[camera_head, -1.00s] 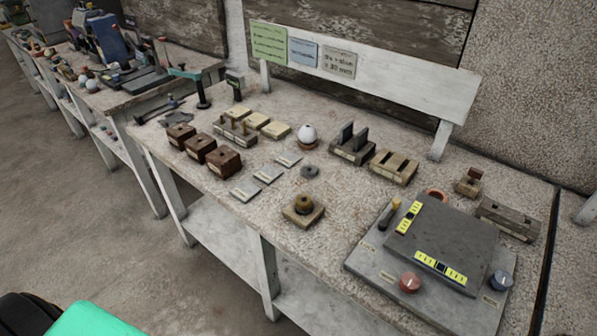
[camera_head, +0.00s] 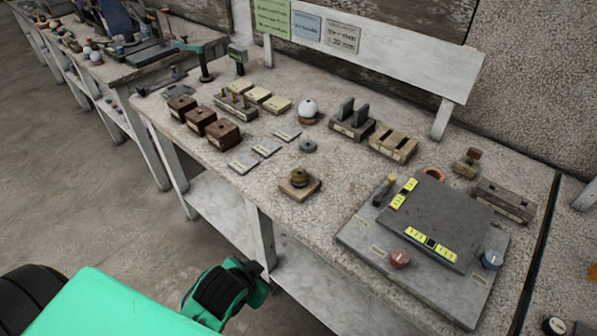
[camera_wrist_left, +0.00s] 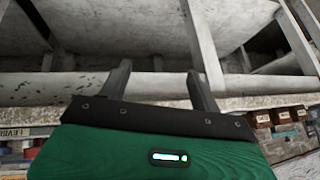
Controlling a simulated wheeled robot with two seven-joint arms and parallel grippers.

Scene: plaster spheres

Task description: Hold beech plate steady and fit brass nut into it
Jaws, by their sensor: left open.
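The beech plate (camera_head: 313,187) is a small square light-wood block near the front edge of the bench. A brass-coloured round piece, which looks like the brass nut (camera_head: 299,176), stands on it above a darker ring. I cannot tell whether it is seated or only resting. My left gripper is open and empty in the left wrist view (camera_wrist_left: 157,70), its two dark fingers apart before the bench's pale frame. In the head view my green and black left arm is low in front of the bench, clear of the plate, its fingers not clearly visible. My right gripper is out of view.
A grey board (camera_head: 443,217) with yellow labels and knobs lies right of the plate. Brown blocks (camera_head: 222,134), flat grey tiles (camera_head: 266,148), a grey ring (camera_head: 308,146) and a white sphere (camera_head: 308,107) stand behind and left. The bench's front edge and legs are near my arm.

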